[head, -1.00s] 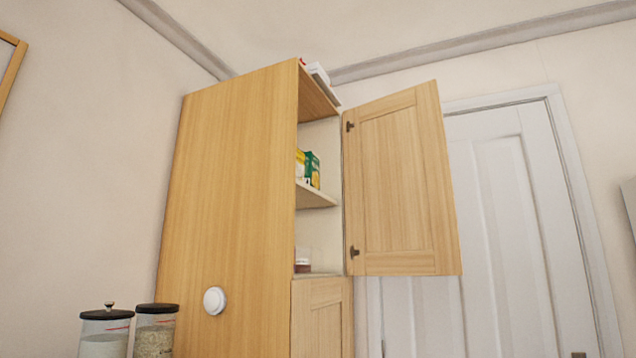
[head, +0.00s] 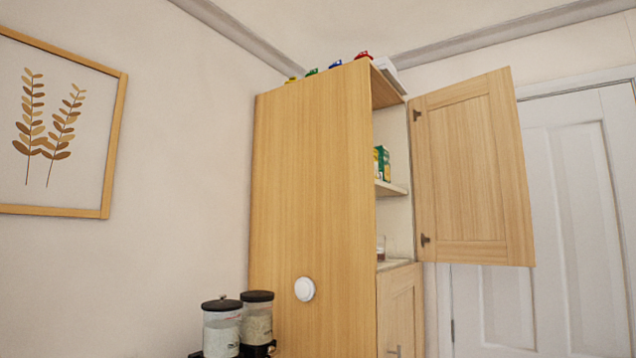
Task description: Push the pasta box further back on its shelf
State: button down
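A green and yellow box (head: 383,163), possibly the pasta box, stands upright on the upper shelf (head: 391,188) of the tall wooden cabinet (head: 312,190). It is partly hidden by the cabinet's side panel, and its label is too small to read. The cabinet's upper door (head: 472,172) stands wide open to the right. My gripper is not in this view.
A small jar (head: 380,248) stands on the lower shelf. Two black-lidded jars (head: 221,328) stand at the cabinet's left. A round white knob-like disc (head: 304,289) is on the side panel. Several coloured items and a white box (head: 389,72) lie on top.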

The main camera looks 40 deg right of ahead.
aim_at(384, 171)
jog(key=l+u, duration=0.1)
jog(key=u, duration=0.3)
jog(key=i+l+u, duration=0.1)
jog(key=u, duration=0.25)
jog(key=l+u, duration=0.1)
jog(key=u, duration=0.3)
jog(key=l+u, duration=0.4)
jog(key=l, duration=1.5)
jog(key=i+l, duration=0.1)
jog(key=l, duration=0.55)
jog(key=z, duration=0.05)
